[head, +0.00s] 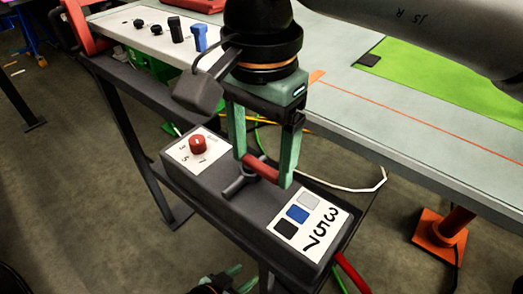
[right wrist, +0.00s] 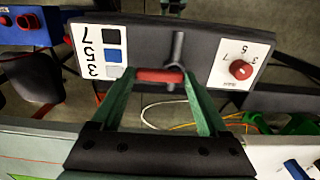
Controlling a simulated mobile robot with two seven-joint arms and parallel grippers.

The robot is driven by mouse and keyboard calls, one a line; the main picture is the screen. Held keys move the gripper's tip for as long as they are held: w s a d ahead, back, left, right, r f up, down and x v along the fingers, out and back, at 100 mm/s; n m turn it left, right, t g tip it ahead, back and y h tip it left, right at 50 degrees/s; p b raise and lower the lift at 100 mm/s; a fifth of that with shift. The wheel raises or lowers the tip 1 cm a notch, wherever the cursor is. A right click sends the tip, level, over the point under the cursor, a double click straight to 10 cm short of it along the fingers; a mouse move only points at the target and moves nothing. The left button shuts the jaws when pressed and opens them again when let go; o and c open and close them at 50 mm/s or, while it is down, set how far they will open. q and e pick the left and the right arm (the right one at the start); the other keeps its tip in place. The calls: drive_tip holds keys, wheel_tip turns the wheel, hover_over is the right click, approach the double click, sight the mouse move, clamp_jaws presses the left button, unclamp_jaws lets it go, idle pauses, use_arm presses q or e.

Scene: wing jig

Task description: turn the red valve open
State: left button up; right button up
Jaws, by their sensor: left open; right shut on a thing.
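The red valve handle (head: 262,168) is a short red bar joined to a grey stem and crosspiece (head: 238,184) on top of a dark grey box (head: 215,197). My right gripper (head: 264,170) reaches down from above and is shut on the red bar, one green finger at each end. In the right wrist view the red bar (right wrist: 160,76) spans the gap between the fingertips, with the grey stem (right wrist: 178,50) beside it. My left gripper (head: 239,279) is open and empty at the bottom edge of the head view, below the box, partly cut off.
The box carries a red knob (head: 197,144) on a numbered white dial and a card (head: 310,222) with coloured squares and "357". A long pale table (head: 345,100) with a green panel (head: 455,85) lies behind. A white cable (head: 345,190) loops behind the box.

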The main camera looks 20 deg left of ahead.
drive_tip(key=c, duration=0.6)
drive_tip(key=shift+m, duration=0.3)
drive_tip(key=m, duration=0.3)
drive_tip(key=shift+s+a, duration=0.15)
drive_tip(key=shift+s, duration=0.15)
drive_tip(key=m, duration=0.5)
drive_tip(key=shift+s+a, duration=0.25)
drive_tip(key=shift+a, duration=0.05)
drive_tip(key=m, duration=0.4)
drive_tip(key=shift+a, duration=0.35)
drive_tip(key=m, duration=0.5)
drive_tip(key=shift+a, duration=0.4)
drive_tip(key=shift+m, duration=0.3)
